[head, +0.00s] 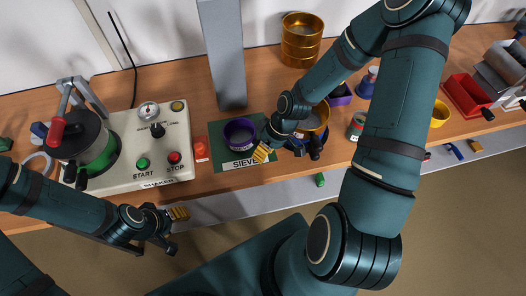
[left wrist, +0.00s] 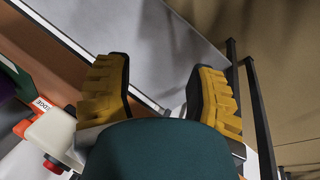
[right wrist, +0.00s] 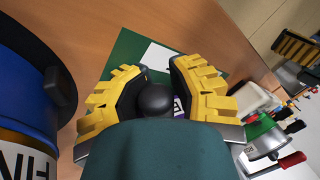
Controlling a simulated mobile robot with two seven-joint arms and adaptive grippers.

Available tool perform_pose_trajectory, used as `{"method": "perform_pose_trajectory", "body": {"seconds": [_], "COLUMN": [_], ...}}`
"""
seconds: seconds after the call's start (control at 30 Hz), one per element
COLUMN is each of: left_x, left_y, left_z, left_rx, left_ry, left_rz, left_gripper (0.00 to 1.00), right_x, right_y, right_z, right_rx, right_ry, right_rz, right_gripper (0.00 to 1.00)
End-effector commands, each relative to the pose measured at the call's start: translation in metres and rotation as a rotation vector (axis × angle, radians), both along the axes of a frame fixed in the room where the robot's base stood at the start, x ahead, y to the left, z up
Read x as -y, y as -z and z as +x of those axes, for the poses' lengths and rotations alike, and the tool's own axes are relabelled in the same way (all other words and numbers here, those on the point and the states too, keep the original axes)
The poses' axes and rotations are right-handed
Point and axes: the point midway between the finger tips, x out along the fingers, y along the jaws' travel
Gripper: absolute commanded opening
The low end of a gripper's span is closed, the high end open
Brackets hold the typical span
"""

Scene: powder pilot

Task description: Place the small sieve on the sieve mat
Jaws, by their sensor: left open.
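The small sieve (head: 240,132) is a purple ring with a dark inside, over the green sieve mat (head: 217,150) with its white "SIEVE" label. I cannot tell whether it touches the mat. My right gripper (head: 264,151) is at the mat's right edge. In the right wrist view its fingers (right wrist: 157,95) flank a black knob (right wrist: 155,99), with a bit of the purple sieve (right wrist: 178,108) showing behind. The rest of the sieve is hidden there; the fingers look closed on the knob. My left gripper (head: 178,222) is open and empty, in front of the table's front edge.
The shaker box (head: 160,172) with its dark pot (head: 84,140) stands left of the mat, with a small orange item (head: 200,149) between. A grey column (head: 222,55) rises behind. An amber container (head: 302,40), red bin (head: 466,93) and yellow cup (head: 440,113) are to the right.

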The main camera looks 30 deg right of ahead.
Motion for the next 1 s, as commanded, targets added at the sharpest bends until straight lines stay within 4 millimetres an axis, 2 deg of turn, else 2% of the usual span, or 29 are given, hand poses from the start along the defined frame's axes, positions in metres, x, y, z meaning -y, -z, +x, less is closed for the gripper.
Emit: {"method": "perform_pose_trajectory", "body": {"seconds": [0.17,0.5,0.7,1.0], "left_x": [0.0,-0.001,-0.002,-0.002], "left_y": [-0.01,-0.031,-0.039,-0.042], "left_z": [0.001,0.007,0.01,0.012], "left_rx": [0.002,0.015,0.022,0.026], "left_ry": [-0.002,-0.012,-0.019,-0.022], "left_rz": [0.0,0.003,0.005,0.006], "left_gripper": [0.56,0.56,0.56,0.56], "right_x": [0.004,0.032,0.045,0.052], "right_y": [-0.012,-0.077,-0.107,-0.121], "right_z": [0.001,-0.002,-0.004,-0.005], "right_rx": [0.004,0.004,0.002,0.001], "right_ry": [0.007,0.007,0.006,0.002], "right_rz": [-0.006,-0.005,-0.004,-0.001], "right_gripper": [0.34,0.34,0.34,0.34]}}
